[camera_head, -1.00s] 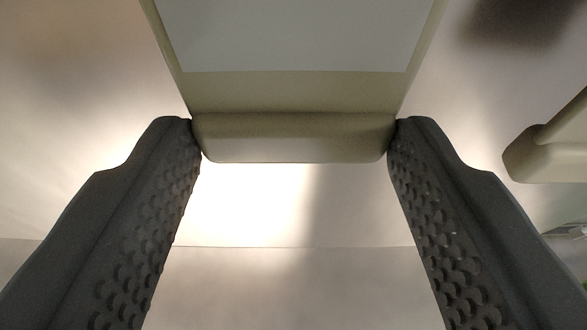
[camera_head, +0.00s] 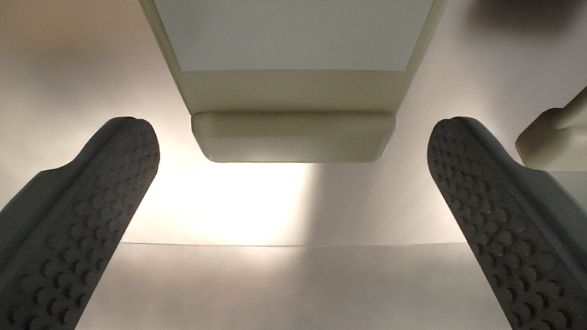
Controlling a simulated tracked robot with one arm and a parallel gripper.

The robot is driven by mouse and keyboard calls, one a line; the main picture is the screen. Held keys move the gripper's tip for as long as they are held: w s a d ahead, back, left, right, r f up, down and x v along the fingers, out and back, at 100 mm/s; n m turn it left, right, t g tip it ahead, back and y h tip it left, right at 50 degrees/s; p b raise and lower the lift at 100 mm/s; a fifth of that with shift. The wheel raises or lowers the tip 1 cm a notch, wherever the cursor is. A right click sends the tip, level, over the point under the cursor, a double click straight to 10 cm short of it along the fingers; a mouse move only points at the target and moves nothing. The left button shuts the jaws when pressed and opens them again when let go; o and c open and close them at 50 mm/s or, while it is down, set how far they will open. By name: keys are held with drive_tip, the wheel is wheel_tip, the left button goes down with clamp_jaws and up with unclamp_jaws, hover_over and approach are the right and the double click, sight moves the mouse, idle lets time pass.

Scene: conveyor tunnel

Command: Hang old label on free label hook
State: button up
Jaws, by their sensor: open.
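A beige label (camera_head: 294,91) with a pale grey face fills the upper middle of the camera view. Its thick rounded lower edge (camera_head: 293,137) faces me, and its top runs out of the picture. My gripper (camera_head: 293,145) is open. One dark, textured finger stands on each side of the label's lower edge, with a clear gap on both sides. No hook shows in this view; whatever bears the label is out of the picture.
Another beige piece (camera_head: 560,135) is at the right edge, partly behind my right finger. A smooth pale wall (camera_head: 230,205) lies behind the label. The space between my fingers below the label is clear.

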drive_tip(key=b+v, duration=0.1)
drive_tip(key=v, duration=1.2)
drive_tip(key=shift+s, duration=0.35)
